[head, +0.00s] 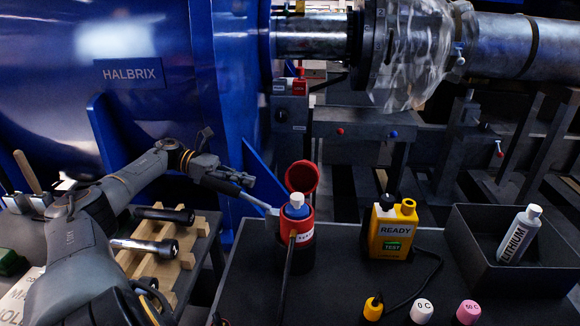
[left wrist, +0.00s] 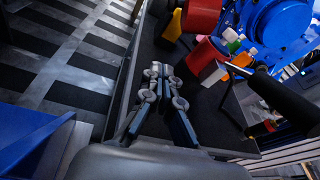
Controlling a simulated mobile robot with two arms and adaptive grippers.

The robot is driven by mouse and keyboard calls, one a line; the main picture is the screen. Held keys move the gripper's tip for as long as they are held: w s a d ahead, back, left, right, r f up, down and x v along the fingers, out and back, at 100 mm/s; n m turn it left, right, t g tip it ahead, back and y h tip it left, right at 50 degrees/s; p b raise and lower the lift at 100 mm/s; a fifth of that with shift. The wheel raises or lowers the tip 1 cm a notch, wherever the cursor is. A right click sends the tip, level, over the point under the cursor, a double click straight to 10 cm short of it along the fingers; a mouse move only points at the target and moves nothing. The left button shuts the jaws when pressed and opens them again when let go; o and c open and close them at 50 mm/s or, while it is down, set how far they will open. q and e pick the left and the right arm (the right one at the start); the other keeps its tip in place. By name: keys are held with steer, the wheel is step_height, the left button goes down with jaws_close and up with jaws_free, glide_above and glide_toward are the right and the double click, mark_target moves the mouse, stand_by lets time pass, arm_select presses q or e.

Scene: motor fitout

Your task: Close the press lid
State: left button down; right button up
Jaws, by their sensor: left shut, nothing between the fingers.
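A container with a white cap and blue shoulder (head: 297,203) sits inside. My left gripper (head: 248,181) is left of the press and lid, apart from the lid, with its fingers shut and empty. The shut fingers also show in the left wrist view (left wrist: 164,72), with red parts (left wrist: 202,55) beyond them; which part is the lid is hard to tell there. My right gripper is out of view.
A black bin (head: 520,275) holds a LITHIUM bottle (head: 520,235). Small capped items (head: 468,311) line the front. A wooden rack (head: 165,250) with tools is at left. A blue HALBRIX motor (head: 130,80) stands behind.

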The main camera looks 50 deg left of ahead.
mark_target(290, 178)
arm_select(q)
steer(key=w+d, duration=0.2)
steer(key=d, duration=0.1)
steer(key=w+d, duration=0.2)
steer(key=d, duration=0.1)
steer(key=w+d+b, duration=0.1)
steer(key=w+d, duration=0.1)
steer(key=d, duration=0.1)
steer(key=shift+w+r, duration=0.3)
steer(key=shift+r, duration=0.1)
steer(key=shift+w+d+r, duration=0.15)
steer(key=shift+w+r, duration=0.05)
steer(key=shift+r, duration=0.25)
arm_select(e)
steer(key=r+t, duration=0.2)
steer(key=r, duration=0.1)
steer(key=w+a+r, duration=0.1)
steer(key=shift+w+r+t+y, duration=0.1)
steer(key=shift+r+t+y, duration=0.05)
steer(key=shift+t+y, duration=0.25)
